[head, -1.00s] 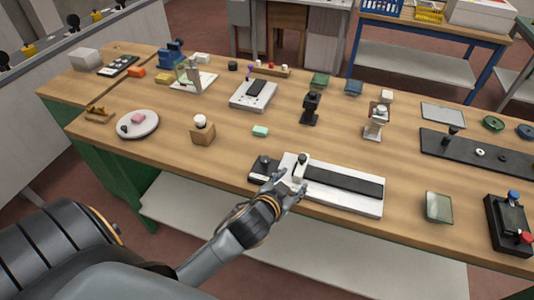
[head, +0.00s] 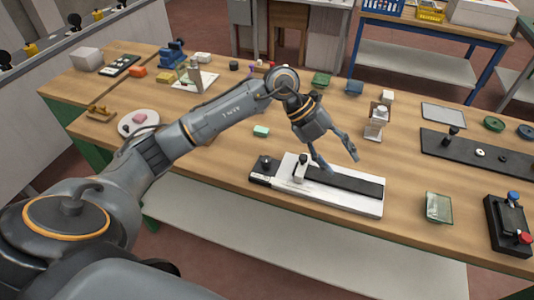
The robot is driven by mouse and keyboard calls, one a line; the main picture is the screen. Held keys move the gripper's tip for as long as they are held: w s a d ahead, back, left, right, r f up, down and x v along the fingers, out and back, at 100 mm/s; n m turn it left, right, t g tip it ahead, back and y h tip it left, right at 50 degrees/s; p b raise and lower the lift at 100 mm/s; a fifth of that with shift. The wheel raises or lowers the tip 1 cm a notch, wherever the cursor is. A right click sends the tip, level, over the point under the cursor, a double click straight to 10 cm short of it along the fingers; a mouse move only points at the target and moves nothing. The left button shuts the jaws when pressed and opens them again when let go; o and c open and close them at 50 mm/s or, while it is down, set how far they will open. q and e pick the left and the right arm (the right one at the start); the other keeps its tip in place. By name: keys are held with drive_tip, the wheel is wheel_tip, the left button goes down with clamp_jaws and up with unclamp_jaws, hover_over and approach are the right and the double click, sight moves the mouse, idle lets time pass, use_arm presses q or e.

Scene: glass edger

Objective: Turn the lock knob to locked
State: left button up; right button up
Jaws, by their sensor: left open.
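A white, flat device (head: 340,201) with a long black strip (head: 350,185) lies near the table's front edge. At its left end is a black block with a round dark knob (head: 265,162). Beside that stands a white upright piece (head: 300,172) with a dark top. I cannot tell which of these is the lock knob, or read any locked mark. My left gripper (head: 342,164) is open and empty, fingers pointing down over the strip, right of the white upright piece. One finger overlaps the strip in the picture; contact cannot be told. My right gripper is not in view.
A green glass piece (head: 438,207) and a black box with blue and red knobs (head: 508,225) lie to the right. A small green block (head: 261,131) lies behind the device. A black rail plate (head: 480,155) is at the back right. My left arm hides part of the table's left middle.

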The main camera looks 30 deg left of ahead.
use_arm(q)
drive_tip(key=w+a+n+y, duration=0.15)
drive_tip(key=a+y, duration=0.35)
drive_tip(key=a, duration=0.7)
wheel_tip(320, 180, up, 2)
drive_tip(key=n+g+y, duration=0.1)
drive_tip(key=n+y, duration=0.2)
drive_tip(key=y, duration=0.1)
hover_over(266, 159)
wheel_tip(266, 159, down, 13)
drive_tip(key=p, duration=0.4)
drive_tip(key=shift+f, duration=0.15)
drive_tip(key=shift+c, duration=0.4)
clamp_jaws()
